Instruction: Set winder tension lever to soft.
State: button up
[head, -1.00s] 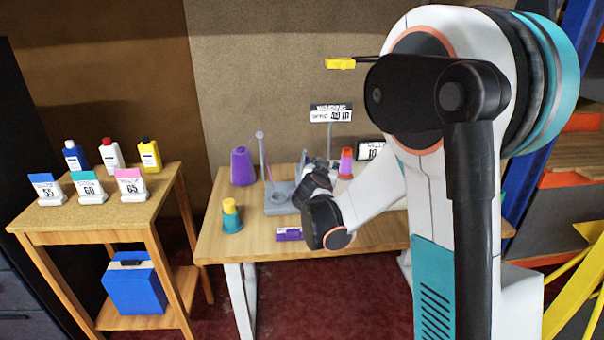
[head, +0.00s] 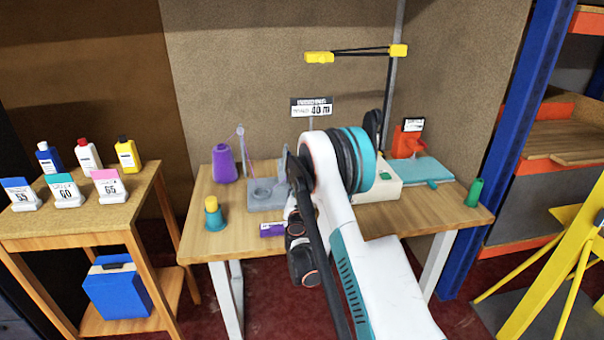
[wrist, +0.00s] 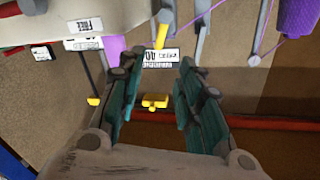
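The winder (head: 266,194) is a grey base with a round seat and a thin upright, on the table left of my arm. My arm covers its right part in the head view. A grey upright (wrist: 265,28) with purple thread shows at the top right of the wrist view. A small yellow piece on a grey part (wrist: 161,35) shows near the top centre; I cannot tell whether it is the tension lever, or the lever's setting. My gripper (wrist: 152,78) is open, with nothing between its teal fingers. In the head view my arm hides the fingers.
A purple cone (head: 224,164) and a teal-and-yellow spool (head: 214,214) stand left of the winder. A cream machine (head: 384,183) is on the right. A sign (head: 311,107) rises behind. The side table (head: 75,213) holds bottles and cards. The table's front right is clear.

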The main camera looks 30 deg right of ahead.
jog(key=b+x, duration=0.3)
jog(key=x, duration=0.9)
jog(key=shift+w, duration=0.25)
jog(key=shift+d, duration=0.15)
grip_shut()
